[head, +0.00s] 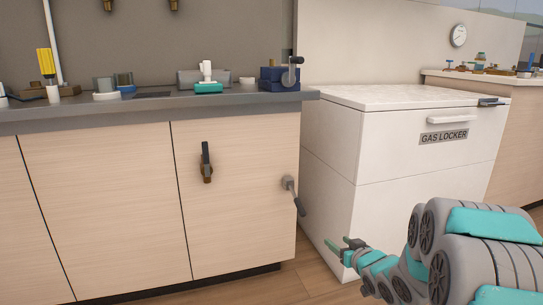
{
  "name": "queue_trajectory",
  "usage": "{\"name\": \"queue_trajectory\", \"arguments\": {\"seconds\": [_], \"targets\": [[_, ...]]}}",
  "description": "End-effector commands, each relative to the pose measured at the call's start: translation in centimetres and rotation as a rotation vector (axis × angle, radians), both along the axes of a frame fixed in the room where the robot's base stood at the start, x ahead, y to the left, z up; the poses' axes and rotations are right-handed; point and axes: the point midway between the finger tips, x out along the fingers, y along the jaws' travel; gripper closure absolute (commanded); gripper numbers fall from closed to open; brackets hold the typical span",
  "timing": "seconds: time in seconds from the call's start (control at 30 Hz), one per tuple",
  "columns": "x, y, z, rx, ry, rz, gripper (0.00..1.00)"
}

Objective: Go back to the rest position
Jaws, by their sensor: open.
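My gripper (344,247) shows at the lower right in the head view, with green-tipped fingers apart and nothing seen between them. It is in front of the lower part of the white gas locker (410,140), right of the wooden cabinet (240,150). My grey and teal arm stretches from the lower right corner to it. I cannot tell how far the gripper is from the locker front.
The grey counter (150,100) holds several small objects, including a blue vise-like device (280,77). Wooden floor (290,285) lies open below. A second counter stands at the far right.

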Motion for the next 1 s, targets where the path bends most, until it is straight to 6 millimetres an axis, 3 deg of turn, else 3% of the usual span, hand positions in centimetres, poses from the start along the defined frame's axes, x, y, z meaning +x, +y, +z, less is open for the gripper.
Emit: {"name": "queue_trajectory", "arguments": {"seconds": [0.17, 0.37, 0.67, 0.8, 1.0], "targets": [[-2.5, -1.6, -0.1, -0.103, 0.140, -0.085, 0.38], [-8.6, -3.6, -0.5, -0.206, 0.380, -0.205, 0.38], [-22.2, -3.2, -0.6, -0.255, 0.774, -0.305, 0.38], [-29.6, -1.4, -0.4, -0.245, 0.964, -0.301, 0.38], [-38.1, 1.4, 0.1, -0.224, 1.176, -0.255, 0.38]]}}
